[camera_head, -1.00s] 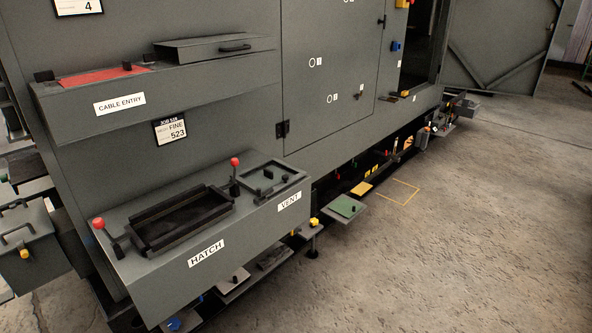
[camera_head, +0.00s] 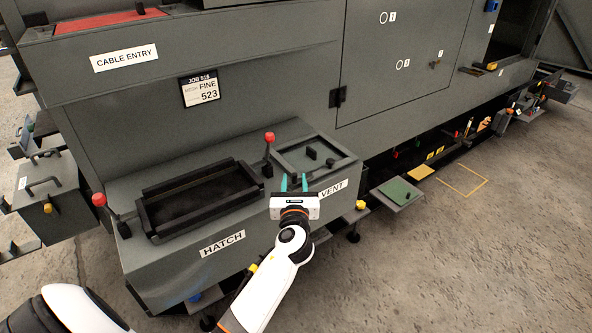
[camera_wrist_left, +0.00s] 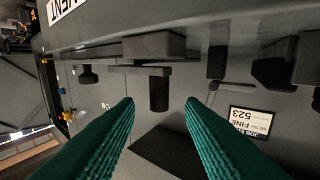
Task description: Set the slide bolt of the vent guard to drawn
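The vent guard (camera_head: 296,155) is a grey framed panel on top of the low box, behind the VENT label (camera_head: 332,189). Small dark knobs stand on it. My left gripper (camera_head: 294,182) is at the guard's near edge, its two teal fingers apart. In the left wrist view, the open fingers (camera_wrist_left: 158,106) point toward a black knob (camera_wrist_left: 158,93) on a flat bar under a dark block (camera_wrist_left: 154,45); this looks like the slide bolt. The knob shows between the fingers, with gaps on both sides. The bolt's position cannot be told. My right gripper is not in view.
Left of the guard is the open hatch frame (camera_head: 198,197). Red-knobbed levers stand beside it, one (camera_head: 269,138) close to the guard and one (camera_head: 99,200) at the far left. The CABLE ENTRY ledge (camera_head: 200,45) overhangs behind.

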